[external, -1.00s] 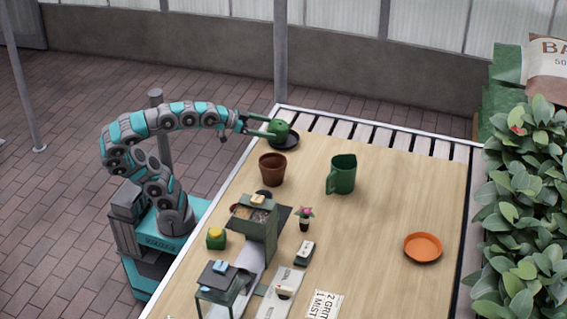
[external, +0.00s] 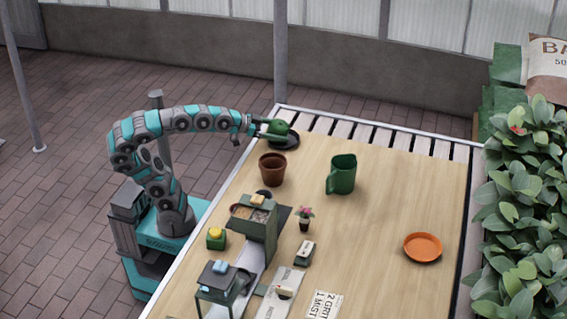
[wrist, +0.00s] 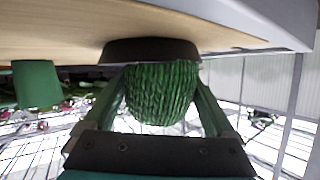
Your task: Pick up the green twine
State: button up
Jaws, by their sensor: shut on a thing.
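The green twine (external: 278,128) is a ball of wound cord at the back left corner of the table. It sits on or just above a dark round dish (external: 291,141). My gripper (external: 267,131) reaches it from the left and is shut on it. In the wrist view the twine (wrist: 162,92) lies between the two green fingers, against the dark dish (wrist: 150,48). I cannot tell whether the twine still touches the dish.
A brown pot (external: 272,170) stands just in front of the dish. A green jug (external: 341,174) is to its right. An orange saucer (external: 422,247) lies at the right. A green stand (external: 262,232) and small items fill the front left.

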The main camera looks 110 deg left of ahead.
aim_at(277, 121)
jog(key=c, duration=0.7)
jog(key=shift+r, duration=1)
jog(key=shift+s+r+p, duration=0.1)
jog(key=shift+r+p, duration=0.35)
jog(key=shift+r, duration=0.5)
jog(key=s+d+r+n+t+y+b, duration=0.1)
jog(key=s+d+b, duration=0.15)
jog(key=s, duration=0.55)
jog(key=s+d+r+n+t+b, duration=0.1)
jog(key=s+d+r+t+b, duration=0.15)
jog(key=s, duration=0.45)
jog(key=shift+g, duration=0.45)
jog(key=d+x, duration=0.1)
jog(key=x, duration=0.4)
jog(key=w+x, duration=0.1)
jog(key=x, duration=0.3)
jog(key=d+x, duration=0.1)
jog(key=x, duration=0.4)
jog(key=shift+w+d+r, duration=0.1)
jog(key=shift+w+r, duration=0.05)
jog(key=shift+w, duration=0.45)
jog(key=shift+f+b, duration=0.4)
jog(key=shift+f, duration=1.35)
